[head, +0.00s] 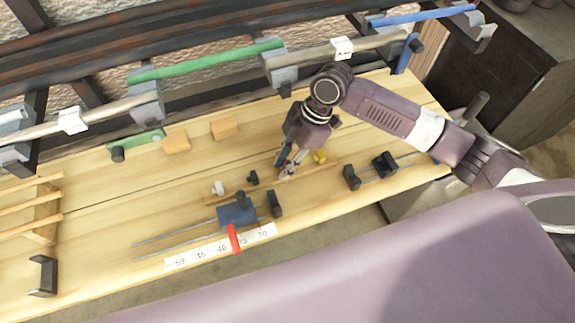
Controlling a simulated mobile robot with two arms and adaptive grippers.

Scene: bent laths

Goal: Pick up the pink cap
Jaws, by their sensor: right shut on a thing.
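My right gripper (287,173) points down at the middle of the wooden bench (120,225), with its fingertips low over a thin wooden lath. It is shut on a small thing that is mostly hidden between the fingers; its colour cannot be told. I cannot make out a pink cap anywhere in the head view. A yellow cap (320,157) lies just right of the fingers. A white cap (218,188) and a black cap (252,178) stand to the left of them. My left gripper is not in view.
A blue sliding block with a red pointer (234,238) sits on rails by a numbered scale (190,259). Black clamps (384,164) stand on the right. Wooden blocks (223,128) and a green piece (136,142) lie at the back. Green (215,58) and blue (420,16) laths rest in holders behind.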

